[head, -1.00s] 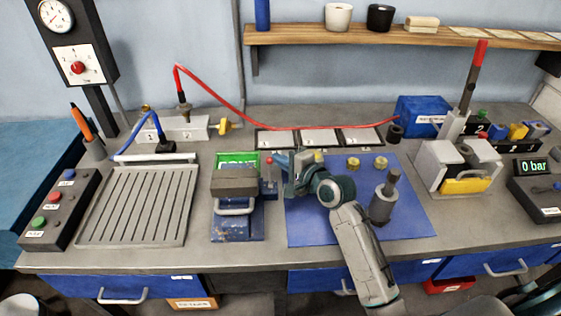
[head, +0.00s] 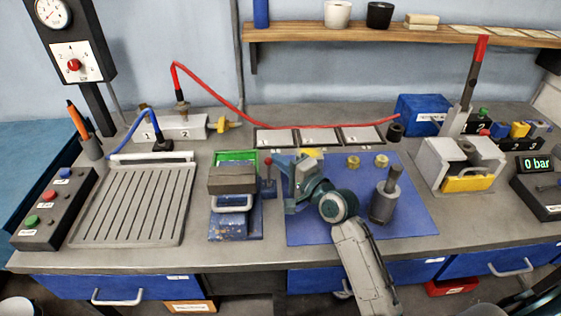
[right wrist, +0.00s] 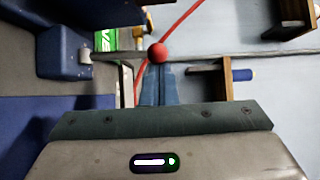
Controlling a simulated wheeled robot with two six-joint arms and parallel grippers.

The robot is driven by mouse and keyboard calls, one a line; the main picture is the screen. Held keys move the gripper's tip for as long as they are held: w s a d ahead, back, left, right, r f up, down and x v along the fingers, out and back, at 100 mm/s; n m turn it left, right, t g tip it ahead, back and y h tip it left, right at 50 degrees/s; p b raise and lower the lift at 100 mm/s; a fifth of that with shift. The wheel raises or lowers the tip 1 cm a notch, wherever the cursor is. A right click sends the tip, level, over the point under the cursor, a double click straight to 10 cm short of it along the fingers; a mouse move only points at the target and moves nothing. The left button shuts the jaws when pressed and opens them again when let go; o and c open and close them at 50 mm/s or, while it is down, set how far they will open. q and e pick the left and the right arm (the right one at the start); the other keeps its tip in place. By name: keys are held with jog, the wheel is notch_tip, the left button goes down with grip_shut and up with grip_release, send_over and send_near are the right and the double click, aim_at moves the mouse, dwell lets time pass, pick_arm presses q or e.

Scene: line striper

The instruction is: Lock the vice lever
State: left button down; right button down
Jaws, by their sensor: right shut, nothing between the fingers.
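The blue vice (head: 222,223) with grey jaws stands on the bench left of the blue mat. Its lever has a red ball knob (head: 267,158) and stands roughly upright at the vice's right side. In the right wrist view the red knob (right wrist: 157,53) lies right at the fingertips, in front of them; I cannot tell whether they touch. My right gripper (head: 281,166) is shut and empty, just right of the lever. Its closed fingers (right wrist: 157,84) show in the right wrist view. My left gripper is not in view.
A blue mat (head: 300,225) under my right arm holds a dark grey cylinder (head: 383,203) and small brass parts. A grey fixture (head: 487,158) with a tall red-tipped lever (head: 475,70) stands right. A ribbed tray (head: 135,205) lies left. A red hose runs behind.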

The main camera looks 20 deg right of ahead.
jog(key=shift+s+a+f+n+t+y+b, duration=0.15)
jog(key=shift+s+n+t+b, duration=0.1)
jog(key=shift+s+b, duration=0.15)
jog(key=shift+s+a+f+n+t+y+b, duration=0.15)
jog(key=shift+s+n+t+b, duration=0.15)
jog(key=shift+s, duration=0.2)
jog(key=shift+s+a+r, duration=0.15)
jog(key=shift+s, duration=0.35)
jog(key=shift+s+d+f+b, duration=0.2)
jog(key=shift+s+d+b, duration=0.1)
jog(key=shift+s, duration=0.2)
jog(key=v, duration=0.9)
jog(key=shift+s+r+b, duration=0.1)
jog(key=shift+s+b, duration=0.25)
